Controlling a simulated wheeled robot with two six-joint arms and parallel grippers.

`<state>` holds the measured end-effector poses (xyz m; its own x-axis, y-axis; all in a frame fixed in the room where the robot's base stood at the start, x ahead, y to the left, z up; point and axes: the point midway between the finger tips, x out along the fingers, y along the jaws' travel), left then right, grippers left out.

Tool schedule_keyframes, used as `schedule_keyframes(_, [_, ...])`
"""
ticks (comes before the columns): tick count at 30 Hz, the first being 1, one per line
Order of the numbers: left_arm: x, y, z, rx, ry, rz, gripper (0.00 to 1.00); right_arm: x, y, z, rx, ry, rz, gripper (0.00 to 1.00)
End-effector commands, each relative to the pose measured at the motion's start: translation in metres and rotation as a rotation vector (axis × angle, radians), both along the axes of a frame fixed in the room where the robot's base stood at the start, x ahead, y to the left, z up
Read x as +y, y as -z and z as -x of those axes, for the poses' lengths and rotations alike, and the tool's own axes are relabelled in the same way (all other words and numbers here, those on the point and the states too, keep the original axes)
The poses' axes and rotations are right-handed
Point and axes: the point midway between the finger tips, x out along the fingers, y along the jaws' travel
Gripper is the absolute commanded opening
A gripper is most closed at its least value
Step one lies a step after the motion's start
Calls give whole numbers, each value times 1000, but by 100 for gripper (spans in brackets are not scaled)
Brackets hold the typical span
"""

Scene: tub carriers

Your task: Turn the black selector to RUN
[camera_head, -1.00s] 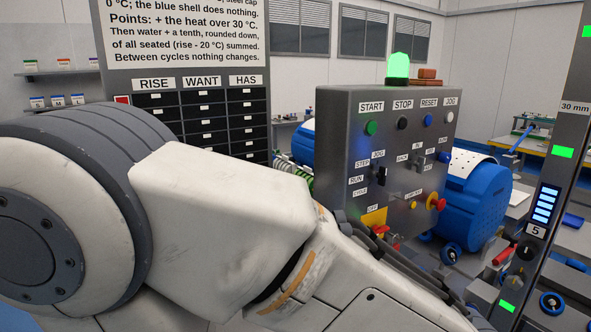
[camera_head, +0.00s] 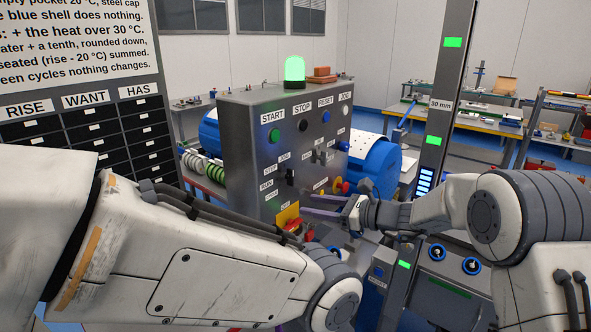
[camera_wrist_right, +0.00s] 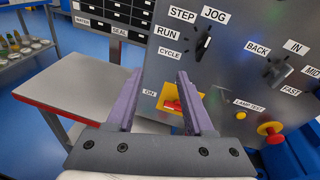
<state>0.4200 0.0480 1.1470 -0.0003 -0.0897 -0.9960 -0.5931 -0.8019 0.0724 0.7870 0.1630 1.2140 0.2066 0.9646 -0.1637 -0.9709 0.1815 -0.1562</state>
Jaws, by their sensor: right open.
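The black selector (camera_wrist_right: 203,44) is on the grey control panel (camera_wrist_right: 225,80), with labels STEP, JOG, RUN (camera_wrist_right: 168,33) and CYCLE around it. Its handle stands nearly upright, its upper end tilted toward JOG. In the head view the selector (camera_head: 290,177) is small, on the panel's front. My right gripper (camera_head: 308,203) is open and empty in front of the panel, below and right of the selector in the head view. In the right wrist view its purple fingers (camera_wrist_right: 158,78) are spread, below and left of the selector, touching nothing visible. My left arm's gripper is out of view.
A yellow plate with a red switch (camera_wrist_right: 172,105) lies beyond the right fingers, below the selector. Another selector (camera_wrist_right: 277,72) and a red mushroom button (camera_wrist_right: 273,133) are to the right. A grey table (camera_wrist_right: 85,92) stands left of the panel. A green lamp (camera_head: 295,69) tops the panel.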

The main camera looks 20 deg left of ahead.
Motion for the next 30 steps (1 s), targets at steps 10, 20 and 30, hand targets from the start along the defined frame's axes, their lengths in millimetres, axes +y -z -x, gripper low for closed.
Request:
schedule_keyframes(10, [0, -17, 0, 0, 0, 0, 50, 0, -19, -62, 111, 150, -207, 53])
schedule_keyframes(20, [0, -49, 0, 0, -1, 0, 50, 58, -20, -81, 108, 147, -202, 53])
schedule_keyframes(30, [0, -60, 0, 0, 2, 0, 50, 85, -17, -92, 108, 149, -202, 53])
